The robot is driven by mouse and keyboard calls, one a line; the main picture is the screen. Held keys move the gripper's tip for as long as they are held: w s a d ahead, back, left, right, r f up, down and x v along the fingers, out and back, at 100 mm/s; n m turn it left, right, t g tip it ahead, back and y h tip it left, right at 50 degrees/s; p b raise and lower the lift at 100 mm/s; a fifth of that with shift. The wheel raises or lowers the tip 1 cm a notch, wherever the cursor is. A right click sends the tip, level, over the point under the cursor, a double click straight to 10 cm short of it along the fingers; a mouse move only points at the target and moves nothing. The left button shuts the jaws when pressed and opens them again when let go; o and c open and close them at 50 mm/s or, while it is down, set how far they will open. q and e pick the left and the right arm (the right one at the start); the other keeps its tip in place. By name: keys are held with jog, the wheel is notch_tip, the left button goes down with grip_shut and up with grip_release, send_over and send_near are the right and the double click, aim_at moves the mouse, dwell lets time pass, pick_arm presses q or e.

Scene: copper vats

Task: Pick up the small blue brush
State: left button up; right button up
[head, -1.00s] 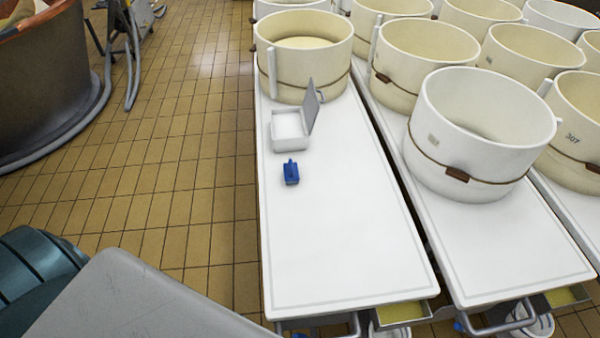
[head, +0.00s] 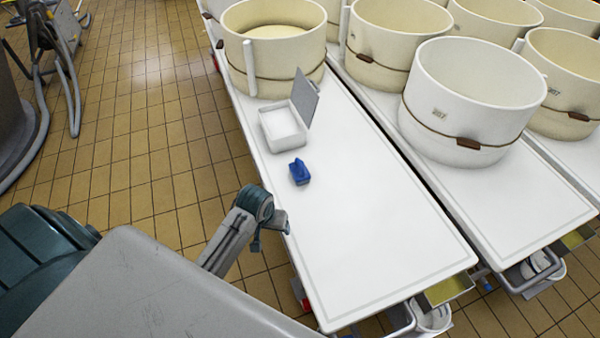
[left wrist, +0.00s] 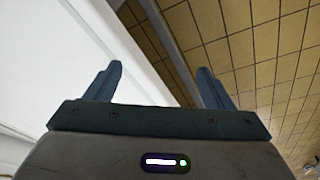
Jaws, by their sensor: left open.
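The small blue brush (head: 299,172) lies on the white table (head: 375,255), just in front of an open white box. My left gripper (head: 270,245) is at the table's left edge, in front of and to the left of the brush, and apart from it. In the left wrist view my left gripper (left wrist: 155,82) shows two spread fingers with nothing between them; the table edge and floor tiles lie beyond. The brush is not in the left wrist view. My right gripper is in neither view.
The white box (head: 282,127) has its grey lid (head: 305,95) raised. A cream round mould (head: 274,45) stands behind it. A white mould (head: 472,100) and several others stand on tables to the right. The table's front part is clear.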

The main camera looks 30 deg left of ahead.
pick_arm(q)
jog(key=w+r+n, duration=0.1)
jog(key=w, duration=0.3)
jog(key=w+a+r+n, duration=0.1)
jog(key=w, duration=0.3)
jog(key=w+a+r+n, duration=0.1)
jog(key=w+r, duration=0.1)
jog(key=w, duration=0.2)
jog(key=shift+a+h, duration=0.15)
jog(key=shift+h, duration=0.25)
jog(key=w+a+r+n+g, duration=0.1)
jog(key=w+a+r+n, duration=0.15)
jog(key=w+r, duration=0.55)
jog(key=h, duration=0.1)
send_over(299, 170)
jog(key=a, duration=0.1)
jog(key=shift+n, duration=0.45)
notch_tip(299, 170, down, 6)
jog(key=shift+s+f+b, duration=0.15)
jog(key=shift+b, duration=0.25)
jog(key=f, duration=0.4)
jog(key=shift+d, duration=0.35)
jog(key=shift+d+f, duration=0.1)
jog(key=shift+f, duration=0.55)
jog(key=c, duration=1.1)
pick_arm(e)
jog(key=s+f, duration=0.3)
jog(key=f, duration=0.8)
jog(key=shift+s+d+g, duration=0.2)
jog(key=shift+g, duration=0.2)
